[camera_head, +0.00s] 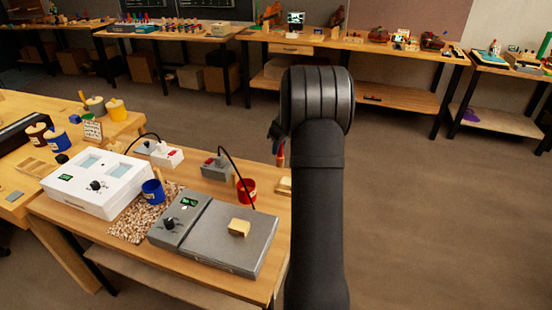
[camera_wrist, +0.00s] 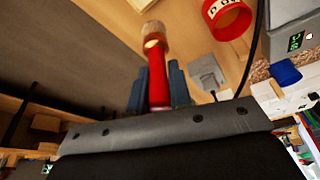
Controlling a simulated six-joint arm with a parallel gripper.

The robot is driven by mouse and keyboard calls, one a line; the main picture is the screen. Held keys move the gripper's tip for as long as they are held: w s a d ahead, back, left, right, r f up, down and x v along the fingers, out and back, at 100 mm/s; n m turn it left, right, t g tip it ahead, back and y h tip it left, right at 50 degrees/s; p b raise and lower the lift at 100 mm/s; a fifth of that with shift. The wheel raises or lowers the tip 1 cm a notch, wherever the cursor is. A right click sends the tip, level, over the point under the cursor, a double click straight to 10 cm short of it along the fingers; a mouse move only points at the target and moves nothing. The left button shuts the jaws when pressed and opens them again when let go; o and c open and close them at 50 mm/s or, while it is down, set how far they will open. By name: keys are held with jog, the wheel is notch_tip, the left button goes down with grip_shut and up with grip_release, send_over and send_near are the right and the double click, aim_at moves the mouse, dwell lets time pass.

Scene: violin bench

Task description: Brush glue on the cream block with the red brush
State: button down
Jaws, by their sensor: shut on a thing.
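My gripper (camera_head: 276,131) is shut on the red brush (camera_head: 281,155), above the right side of the wooden bench and mostly behind my arm. In the wrist view the gripper's dark fingers (camera_wrist: 158,92) hold the red handle (camera_wrist: 158,82), and the pale bristle end (camera_wrist: 154,32) points away from the gripper. A cream block (camera_head: 239,228) lies on the grey hotplate-like box, apart from the brush. A red pot (camera_head: 247,190) stands behind that box; it also shows in the wrist view (camera_wrist: 229,17). Its inside is hard to make out.
The grey box (camera_head: 210,242) has a dial and small screen. A blue pot (camera_head: 153,192) stands near brown pellets (camera_head: 137,222) and a white device (camera_head: 85,187). A grey unit (camera_head: 215,168) has a black cable. Another pale block (camera_head: 284,187) lies partly behind my arm.

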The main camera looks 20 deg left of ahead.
send_near(245, 180)
jog(key=s+a, duration=0.1)
jog(key=a, duration=0.1)
jog(key=shift+s+d+f, duration=0.1)
jog(key=shift+d+f, duration=0.05)
jog(key=shift+f, duration=2.7)
jog(key=shift+f, duration=0.65)
notch_tip(245, 180, up, 7)
dwell(0.8)
jog(key=shift+r, duration=0.15)
dwell(0.4)
